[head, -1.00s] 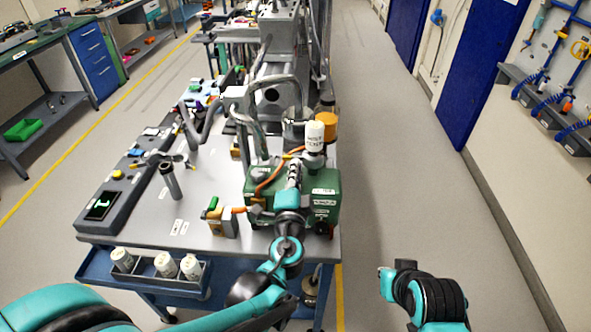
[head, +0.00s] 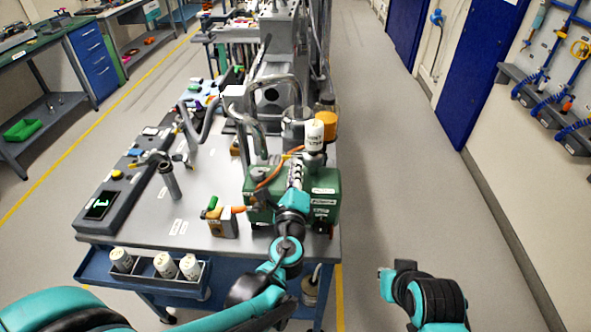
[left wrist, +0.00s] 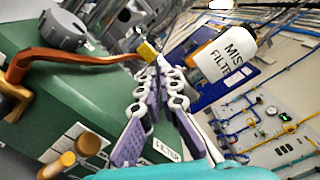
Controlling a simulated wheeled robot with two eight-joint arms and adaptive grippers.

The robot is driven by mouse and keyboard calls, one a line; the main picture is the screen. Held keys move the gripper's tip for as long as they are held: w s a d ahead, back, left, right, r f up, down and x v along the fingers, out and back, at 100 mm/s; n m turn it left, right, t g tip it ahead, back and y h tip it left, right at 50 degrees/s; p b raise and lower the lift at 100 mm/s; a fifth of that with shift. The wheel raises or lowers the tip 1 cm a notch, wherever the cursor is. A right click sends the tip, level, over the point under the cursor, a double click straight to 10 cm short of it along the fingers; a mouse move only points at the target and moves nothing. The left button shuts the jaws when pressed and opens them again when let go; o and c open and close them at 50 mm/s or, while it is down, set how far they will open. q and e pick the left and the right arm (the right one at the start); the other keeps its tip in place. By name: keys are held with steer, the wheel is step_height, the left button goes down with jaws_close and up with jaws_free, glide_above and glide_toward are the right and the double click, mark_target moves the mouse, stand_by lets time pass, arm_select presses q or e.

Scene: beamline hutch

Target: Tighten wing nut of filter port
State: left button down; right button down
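The green pump (head: 326,199) stands at the near right corner of the cart top, with a white mist filter bottle (head: 314,135) upright on it. The bottle, lettered MIST FILTER, also shows in the left wrist view (left wrist: 228,58). A small yellow wing nut (left wrist: 147,50) shows by the bottle's foot, over the pump. My left gripper (left wrist: 159,68) reaches over the pump. Its purple-padded fingers converge at the wing nut and appear closed on it; the tips partly hide the contact. My right arm is at the lower right, away from the cart; its fingers do not show.
An orange-capped part (head: 326,116) stands behind the bottle. The floor right of the cart is clear.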

arm_select(q)
steer(key=shift+f+m, duration=0.1)
steer(key=shift+m, duration=0.5)
steer(key=c, duration=2)
jaws_free()
steer(key=shift+s, duration=0.1)
steer(key=shift+c, duration=0.2)
steer(key=s, duration=1.2)
steer(key=shift+a, duration=0.15)
